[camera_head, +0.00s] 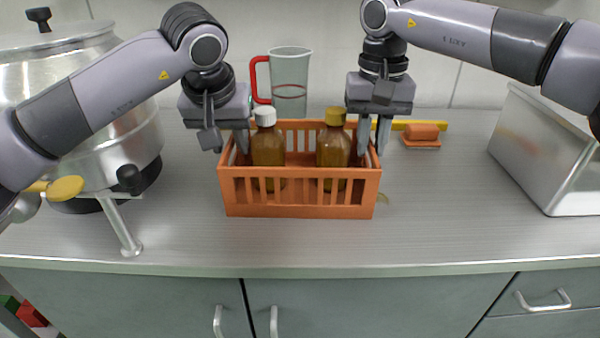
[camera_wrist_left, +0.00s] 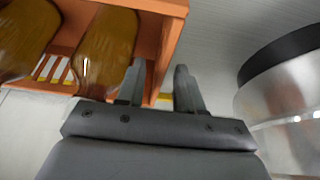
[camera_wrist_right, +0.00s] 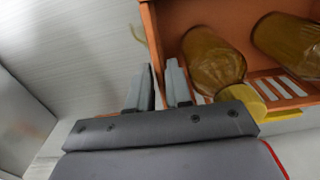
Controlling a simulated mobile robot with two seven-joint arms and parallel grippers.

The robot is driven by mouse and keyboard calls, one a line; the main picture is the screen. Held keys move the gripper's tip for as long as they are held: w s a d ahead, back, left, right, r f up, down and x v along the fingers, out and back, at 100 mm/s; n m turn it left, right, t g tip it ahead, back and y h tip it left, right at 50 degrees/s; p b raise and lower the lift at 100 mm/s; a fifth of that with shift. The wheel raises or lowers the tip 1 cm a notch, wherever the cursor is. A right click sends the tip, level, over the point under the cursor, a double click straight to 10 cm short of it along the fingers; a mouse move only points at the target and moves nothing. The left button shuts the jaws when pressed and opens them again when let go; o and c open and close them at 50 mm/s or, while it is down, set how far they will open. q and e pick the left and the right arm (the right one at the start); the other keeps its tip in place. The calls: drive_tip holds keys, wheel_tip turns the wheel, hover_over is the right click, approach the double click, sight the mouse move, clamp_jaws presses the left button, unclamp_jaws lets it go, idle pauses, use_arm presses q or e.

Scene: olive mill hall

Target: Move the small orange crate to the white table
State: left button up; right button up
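The small orange crate (camera_head: 300,210) stands upright on the grey counter, holding two brown bottles, one with a white cap (camera_head: 266,118) and one with a yellow-brown cap (camera_head: 335,117). My left gripper (camera_head: 236,140) is at the crate's left end. In the left wrist view its fingers (camera_wrist_left: 160,88) stand apart, one on each side of the crate's end wall (camera_wrist_left: 168,45). My right gripper (camera_head: 374,135) is at the right end. In the right wrist view its fingers (camera_wrist_right: 160,85) straddle that end wall (camera_wrist_right: 150,30) with a narrow gap; whether they press on it is unclear. No white table is visible.
A large metal pot (camera_head: 110,130) stands at the left, near a metal spigot (camera_head: 122,225). A clear jug with a red handle (camera_head: 290,75) is behind the crate. An orange brush-like object (camera_head: 422,133) lies behind right, and a steel box (camera_head: 545,150) stands at the right. The counter in front is clear.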

use_arm(q)
drive_tip(key=shift+f, duration=0.2)
use_arm(e)
drive_tip(key=shift+f, duration=0.25)
use_arm(q)
drive_tip(key=c, duration=0.5)
use_arm(e)
clamp_jaws()
use_arm(q)
clamp_jaws()
drive_tip(key=shift+r, duration=0.25)
use_arm(e)
drive_tip(key=shift+r, duration=0.15)
